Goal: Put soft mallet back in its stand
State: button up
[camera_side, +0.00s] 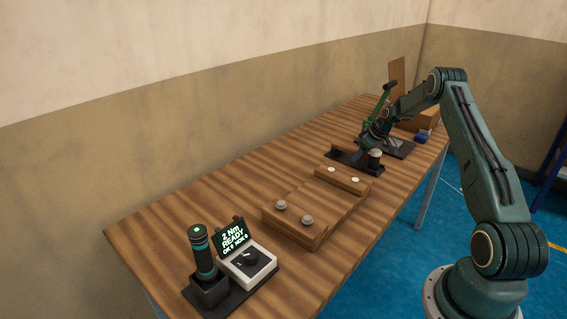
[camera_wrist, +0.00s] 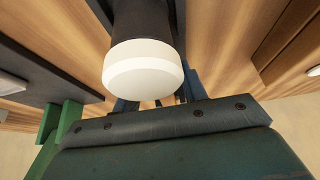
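The soft mallet (camera_wrist: 143,68) shows in the wrist view as a dark cylinder with a rounded white face, close in front of the camera. In the side view a dark upright cylinder with a pale top (camera_side: 375,157), likely the mallet head, is at the right end of a black stand (camera_side: 341,154). My gripper (camera_side: 362,154) is low over that stand, just left of the cylinder. In the wrist view its blue fingers (camera_wrist: 160,97) show partly behind the white face. The mallet hides the fingertips, so I cannot tell whether they hold it.
A wooden fixture (camera_side: 313,209) with round pads lies nearer the side camera. A torque controller (camera_side: 247,261) and a dark screwdriver in a holder (camera_side: 203,257) stand at the table's near end.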

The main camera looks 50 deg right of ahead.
jog(key=shift+f, duration=0.1)
jog(key=shift+s, duration=0.1)
jog(key=v, duration=1.4)
dwell(0.6)
